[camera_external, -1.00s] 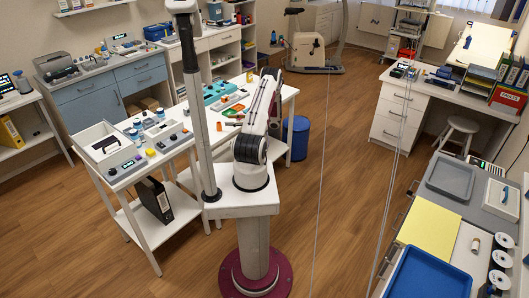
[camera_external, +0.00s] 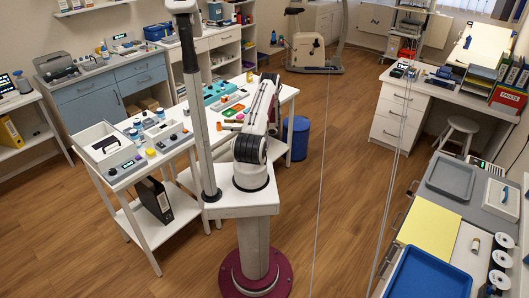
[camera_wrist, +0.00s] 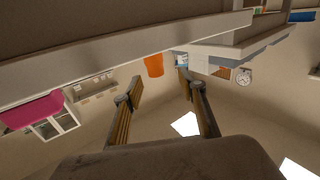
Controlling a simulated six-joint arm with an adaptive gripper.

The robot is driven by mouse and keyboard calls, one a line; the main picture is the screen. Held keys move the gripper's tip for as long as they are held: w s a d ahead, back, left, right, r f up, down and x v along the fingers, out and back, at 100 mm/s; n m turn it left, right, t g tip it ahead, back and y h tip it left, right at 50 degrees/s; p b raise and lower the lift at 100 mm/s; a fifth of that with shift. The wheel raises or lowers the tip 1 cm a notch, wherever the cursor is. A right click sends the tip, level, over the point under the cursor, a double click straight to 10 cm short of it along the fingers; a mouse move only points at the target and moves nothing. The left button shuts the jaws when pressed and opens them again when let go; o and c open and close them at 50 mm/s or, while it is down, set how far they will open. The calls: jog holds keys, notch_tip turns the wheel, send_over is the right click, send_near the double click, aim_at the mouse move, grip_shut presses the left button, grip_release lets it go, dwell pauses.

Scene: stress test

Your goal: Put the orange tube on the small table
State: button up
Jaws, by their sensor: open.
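In the wrist view an orange object (camera_wrist: 153,65), which looks like the orange tube, shows beyond my fingertips, partly hidden at its upper end by a long grey-brown edge. My gripper (camera_wrist: 160,82) is open, with nothing between its fingers. The orange object lies roughly in line with the gap, nearer the left finger; I cannot tell the distance. Which table is the small one is unclear.
The white bench (camera_external: 178,150) carries bottles, devices and a teal tray (camera_external: 219,92). A blue bin (camera_external: 298,138) stands right of my arm. A white stool (camera_external: 462,124) is at the right. A grey counter with a blue tray (camera_external: 428,276) fills the lower right. Open floor lies between.

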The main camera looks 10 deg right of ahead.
aim_at(219, 123)
jog(key=shift+w+a, duration=0.1)
jog(key=shift+a, duration=0.25)
jog(key=shift+w+x, duration=0.15)
jog(key=shift+x, duration=1.15)
jog(key=shift+w+x, duration=0.2)
jog(key=shift+x, duration=1.15)
jog(key=shift+d+f, duration=0.15)
jog(key=c, duration=1.1)
notch_tip(219, 123, up, 10)
